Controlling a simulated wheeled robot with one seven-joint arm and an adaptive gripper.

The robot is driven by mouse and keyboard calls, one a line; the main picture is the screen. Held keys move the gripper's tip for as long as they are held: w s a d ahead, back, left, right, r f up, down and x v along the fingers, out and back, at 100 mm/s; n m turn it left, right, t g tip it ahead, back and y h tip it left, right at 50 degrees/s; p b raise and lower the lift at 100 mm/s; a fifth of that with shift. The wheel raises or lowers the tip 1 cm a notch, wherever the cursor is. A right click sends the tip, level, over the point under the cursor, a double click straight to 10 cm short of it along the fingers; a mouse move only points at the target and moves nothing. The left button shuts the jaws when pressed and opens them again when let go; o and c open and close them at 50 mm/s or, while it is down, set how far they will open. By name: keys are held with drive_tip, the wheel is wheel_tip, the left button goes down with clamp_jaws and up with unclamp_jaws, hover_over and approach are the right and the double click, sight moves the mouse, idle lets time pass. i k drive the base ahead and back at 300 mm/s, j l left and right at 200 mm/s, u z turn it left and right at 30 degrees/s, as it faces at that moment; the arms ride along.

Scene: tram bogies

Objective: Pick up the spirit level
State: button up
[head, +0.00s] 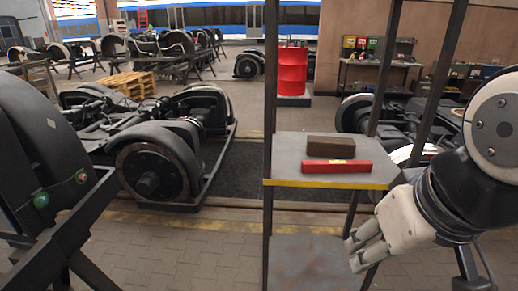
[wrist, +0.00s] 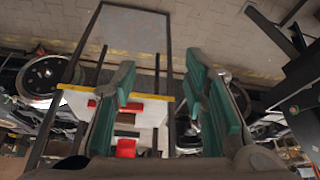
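A red bar with a small yellow mark, which looks like the spirit level (head: 337,167), lies flat along the front of a grey shelf (head: 288,171) with a yellow front edge. It also shows in the wrist view (wrist: 134,107), partly hidden behind one finger. My gripper (head: 367,246) is to the right of the shelf in the head view, lower than its top and apart from the level. In the wrist view the green-padded fingers (wrist: 160,80) are spread wide with nothing between them.
A brown block (head: 331,146) lies just behind the level. Dark upright posts (head: 270,90) frame the shelf, and a lower grey shelf (head: 305,258) sits beneath. A red drum (head: 292,71) stands behind. Bogies (head: 150,165) stand on the left; paved floor (head: 215,250) is clear in front.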

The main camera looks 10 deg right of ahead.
sight(308, 167)
drive_tip(key=z, duration=0.45)
drive_tip(key=i+l, duration=0.1)
drive_tip(key=i, duration=1.4)
drive_tip(key=j+u, duration=0.05)
